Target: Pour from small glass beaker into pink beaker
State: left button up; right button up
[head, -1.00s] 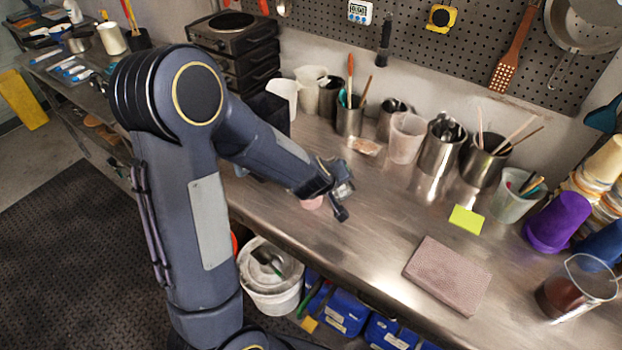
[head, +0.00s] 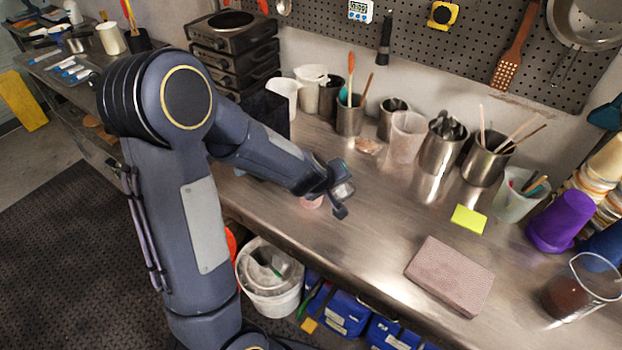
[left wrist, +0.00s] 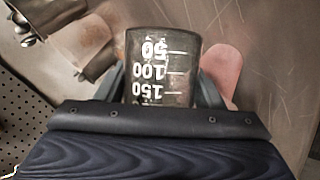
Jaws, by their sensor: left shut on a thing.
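My left gripper (head: 338,195) is over the metal bench in the head view, at the end of the arm from the left. In the left wrist view its fingers are shut on the small glass beaker (left wrist: 163,60), one on each side. The beaker has white marks 50, 100 and 150, which read upside down there. Its contents cannot be made out. The pink beaker (head: 312,202) is on the bench just left of the gripper, partly hidden by it. A pink shape, likely this beaker, shows right of the glass beaker in the wrist view (left wrist: 222,72). My right gripper is out of view.
Metal cups, white containers and utensils line the back of the bench (head: 370,240). A pinkish block (head: 450,275), a yellow note (head: 468,219), a purple cup (head: 560,222) and a larger glass beaker with dark contents (head: 580,290) are at the right. The middle is mostly clear.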

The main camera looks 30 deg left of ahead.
pick_arm(q)
jog(key=shift+f+h+b, duration=0.3)
jog(key=shift+f+b, duration=0.2)
jog(key=shift+b, duration=0.25)
dwell(0.3)
jog(key=shift+r+n+g+h, duration=0.3)
jog(key=shift+r+n+h, duration=0.2)
jog(key=shift+h, duration=0.2)
dwell(2.1)
jog(key=shift+a+f+h, duration=0.1)
jog(key=shift+f+h, duration=0.1)
jog(key=shift+h, duration=0.1)
dwell(1.1)
jog(key=shift+r, duration=0.1)
